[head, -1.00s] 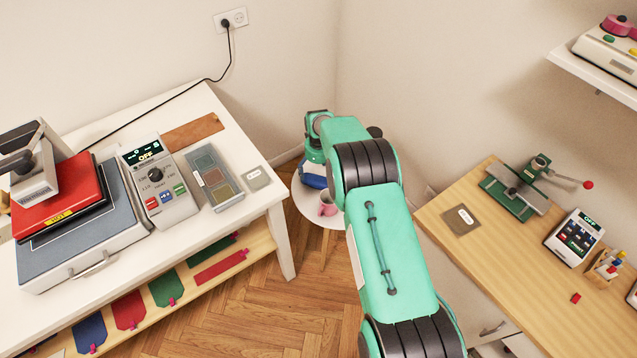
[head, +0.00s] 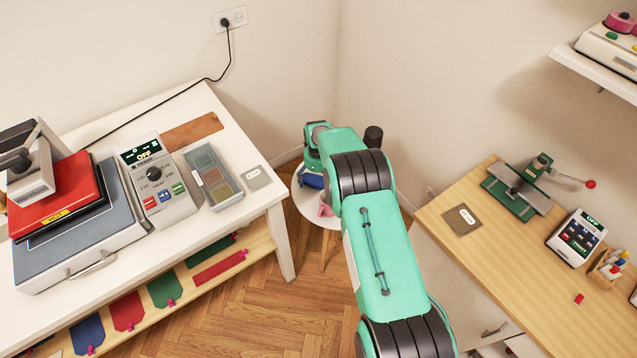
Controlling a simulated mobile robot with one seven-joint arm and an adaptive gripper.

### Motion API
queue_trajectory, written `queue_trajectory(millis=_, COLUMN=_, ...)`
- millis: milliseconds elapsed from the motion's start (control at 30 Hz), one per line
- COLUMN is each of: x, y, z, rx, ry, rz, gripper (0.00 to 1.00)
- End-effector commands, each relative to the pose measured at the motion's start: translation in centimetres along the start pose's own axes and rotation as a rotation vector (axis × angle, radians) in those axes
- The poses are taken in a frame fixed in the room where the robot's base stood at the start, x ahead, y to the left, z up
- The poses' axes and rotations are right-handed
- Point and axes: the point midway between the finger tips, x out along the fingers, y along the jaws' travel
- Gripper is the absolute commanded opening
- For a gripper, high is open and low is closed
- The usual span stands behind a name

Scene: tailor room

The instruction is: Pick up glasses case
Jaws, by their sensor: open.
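A small blue object (head: 312,181) lies on the small round white table (head: 301,200) in the corner. It may be the glasses case, but it is partly covered by my arm and too small to tell. My arm reaches over this table, and its teal wrist end is just above the blue object. My gripper's fingers are hidden behind and below the wrist, so I cannot see whether they touch anything.
A pink cup (head: 325,210) stands on the round table, close to my arm. The white table (head: 235,182) on the left holds a heat press (head: 60,215) and a control box (head: 158,182). A wooden desk (head: 497,262) with tools stands on the right.

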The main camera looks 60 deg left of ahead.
Motion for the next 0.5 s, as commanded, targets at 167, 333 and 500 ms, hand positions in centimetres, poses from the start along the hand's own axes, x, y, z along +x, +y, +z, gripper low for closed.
queue_trajectory(millis=167, x=0.03, y=0.02, z=-0.01, rx=0.000, ry=0.000, rz=0.000, gripper=0.92)
queue_trajectory(millis=333, x=0.02, y=0.02, z=-0.01, rx=0.000, ry=0.000, rz=0.000, gripper=0.80)
queue_trajectory(millis=500, x=0.03, y=0.03, z=-0.02, rx=0.000, ry=0.000, rz=0.000, gripper=0.46)
